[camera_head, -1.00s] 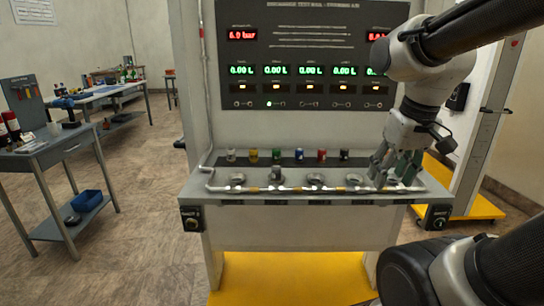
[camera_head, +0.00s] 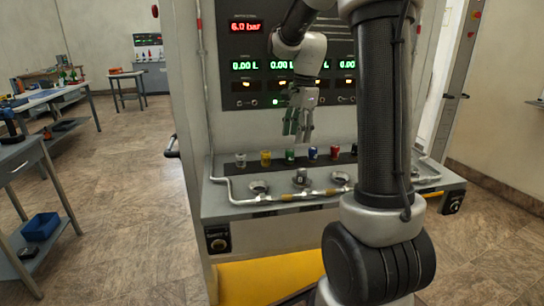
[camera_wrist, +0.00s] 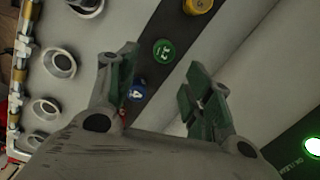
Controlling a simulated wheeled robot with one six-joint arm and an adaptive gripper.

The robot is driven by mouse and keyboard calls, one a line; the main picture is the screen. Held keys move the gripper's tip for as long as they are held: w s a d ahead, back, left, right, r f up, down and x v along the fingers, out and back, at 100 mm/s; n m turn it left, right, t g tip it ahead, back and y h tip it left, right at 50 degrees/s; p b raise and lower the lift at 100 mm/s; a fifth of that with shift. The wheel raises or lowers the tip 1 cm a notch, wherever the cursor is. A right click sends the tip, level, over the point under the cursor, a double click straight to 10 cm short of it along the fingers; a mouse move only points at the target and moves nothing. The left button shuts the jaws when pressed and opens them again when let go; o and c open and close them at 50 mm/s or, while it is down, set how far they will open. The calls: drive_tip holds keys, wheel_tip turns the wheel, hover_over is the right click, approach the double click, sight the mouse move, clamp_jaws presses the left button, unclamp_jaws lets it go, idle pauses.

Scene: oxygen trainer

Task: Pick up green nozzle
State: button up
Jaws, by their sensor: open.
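The green nozzle (camera_head: 290,155) stands upright in a row on a dark strip on the bench, between the yellow nozzle (camera_head: 265,159) and the blue nozzle (camera_head: 312,153). My gripper (camera_head: 297,138) is open and empty, pointing down above the green nozzle. In the wrist view, the round green top of the nozzle (camera_wrist: 164,51) shows between and slightly beyond my spread fingers (camera_wrist: 160,65). The blue nozzle (camera_wrist: 137,92) also shows between the fingers, nearer the palm. The gripper looks apart from the nozzles.
A clear nozzle (camera_head: 240,161), a red nozzle (camera_head: 335,153) and a black nozzle (camera_head: 354,150) stand in the same row. A pipe (camera_head: 290,197) and round cups (camera_head: 258,187) lie in front. The display panel (camera_head: 244,67) rises close behind my gripper.

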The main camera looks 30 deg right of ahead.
sight(290, 150)
drive_tip(key=m, duration=0.3)
drive_tip(key=shift+w+a+r, duration=0.2)
drive_tip(key=shift+a+r, duration=0.05)
drive_tip(key=shift+a, duration=0.05)
drive_tip(key=shift+f+m, duration=0.15)
drive_tip(key=shift+m, duration=0.15)
drive_tip(key=f, duration=0.3)
drive_tip(key=a+f, duration=0.1)
drive_tip(key=f, duration=0.3)
drive_tip(key=shift+a+f, duration=0.2)
clamp_jaws()
